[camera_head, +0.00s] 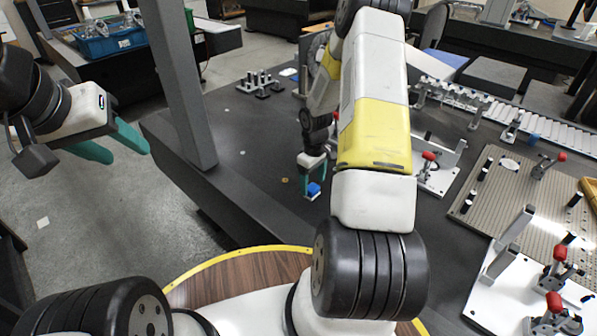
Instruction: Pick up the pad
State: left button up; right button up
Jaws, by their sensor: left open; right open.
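A small blue block with a white lower part (313,190), which may be the pad, sits on the dark table (262,213). My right gripper (312,181) points down over it with teal fingers apart, one on each side of the block. I cannot tell whether the fingers touch it. My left gripper (122,148) is open and empty, held out over the floor at the left, well away from the table top.
A grey post (183,90) rises at the table's left edge. A small orange disc (284,180) lies left of the block. A fixture with pegs (260,84) stands behind. At the right are a perforated plate (500,205) and white plates with red-handled clamps (437,176).

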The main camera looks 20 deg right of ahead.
aim_at(312, 187)
notch_tip(312, 187, down, 4)
jog(key=shift+w+r, duration=0.1)
jog(key=shift+r, duration=0.05)
jog(key=c, duration=1.4)
jog(key=shift+r, duration=0.2)
jog(key=shift+c, duration=0.2)
jog(key=shift+r, duration=0.65)
jog(key=shift+d+r, duration=0.2)
jog(key=shift+r, duration=0.9)
jog(key=s+d, duration=0.3)
jog(key=s, duration=0.1)
jog(key=s+d, duration=0.3)
jog(key=s, duration=0.1)
jog(key=s+d+r, duration=0.1)
jog(key=s+d, duration=0.3)
jog(key=shift+r, duration=0.1)
